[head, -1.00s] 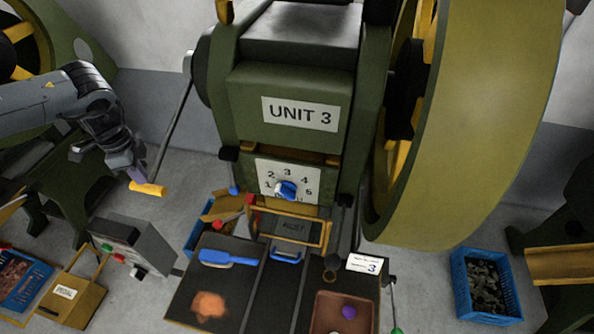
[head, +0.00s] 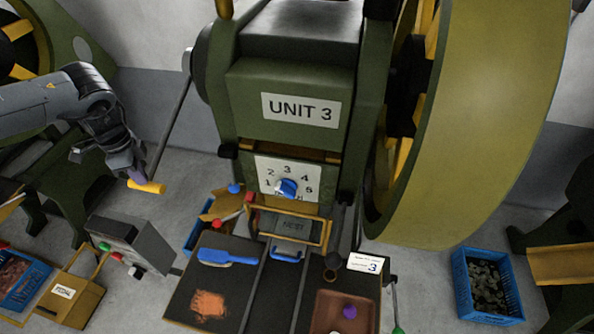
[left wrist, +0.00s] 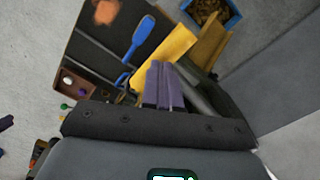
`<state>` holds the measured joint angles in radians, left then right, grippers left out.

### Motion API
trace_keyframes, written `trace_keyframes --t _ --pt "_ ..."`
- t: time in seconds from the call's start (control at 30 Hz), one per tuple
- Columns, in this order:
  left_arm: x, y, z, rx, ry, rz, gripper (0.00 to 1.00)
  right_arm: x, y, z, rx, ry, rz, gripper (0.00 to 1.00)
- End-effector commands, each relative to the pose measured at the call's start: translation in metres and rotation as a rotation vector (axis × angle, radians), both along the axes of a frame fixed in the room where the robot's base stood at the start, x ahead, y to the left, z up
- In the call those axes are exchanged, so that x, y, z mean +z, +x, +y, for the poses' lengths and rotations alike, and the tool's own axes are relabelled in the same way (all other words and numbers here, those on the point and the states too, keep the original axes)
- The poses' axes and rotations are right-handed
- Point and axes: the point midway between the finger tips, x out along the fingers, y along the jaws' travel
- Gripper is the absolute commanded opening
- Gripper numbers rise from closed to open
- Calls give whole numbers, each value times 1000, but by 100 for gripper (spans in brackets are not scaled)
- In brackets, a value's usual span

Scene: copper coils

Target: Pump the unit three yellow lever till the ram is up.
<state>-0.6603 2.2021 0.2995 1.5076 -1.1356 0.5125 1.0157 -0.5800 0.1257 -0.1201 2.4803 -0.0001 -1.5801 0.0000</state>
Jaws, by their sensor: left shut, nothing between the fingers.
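The yellow lever grip (head: 148,187) is at the low end of a grey rod (head: 172,122) that slants down and left from the left side of the UNIT 3 press (head: 290,92). My left gripper (head: 136,176), with purple fingers, is shut and empty, just above and against the grip. In the left wrist view its fingers (left wrist: 163,86) are together, with the yellow grip (left wrist: 168,52) just beyond their tips; I cannot tell whether they touch. My right gripper is out of view. I cannot make out the ram's height behind the yellow frame (head: 291,212).
A dark worktable (head: 248,293) in front carries a blue brush (head: 227,258) and a brown tray (head: 334,304). A grey button box (head: 134,246) stands below the lever. A blue crate (head: 487,284) is on the right floor. A large yellow-green wheel (head: 490,120) flanks the press.

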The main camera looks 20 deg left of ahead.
Motion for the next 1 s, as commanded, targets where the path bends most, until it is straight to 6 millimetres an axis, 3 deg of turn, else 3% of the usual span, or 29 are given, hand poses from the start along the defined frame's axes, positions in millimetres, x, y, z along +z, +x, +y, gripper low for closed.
trace_keyframes --t 0.13,0.67,1.0 --pt "-17 0 0 0 0 1 0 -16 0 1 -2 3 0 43" --pt "-25 0 1 2 0 6 0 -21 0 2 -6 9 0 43" --pt "-60 12 3 3 2 7 0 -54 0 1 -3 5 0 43"
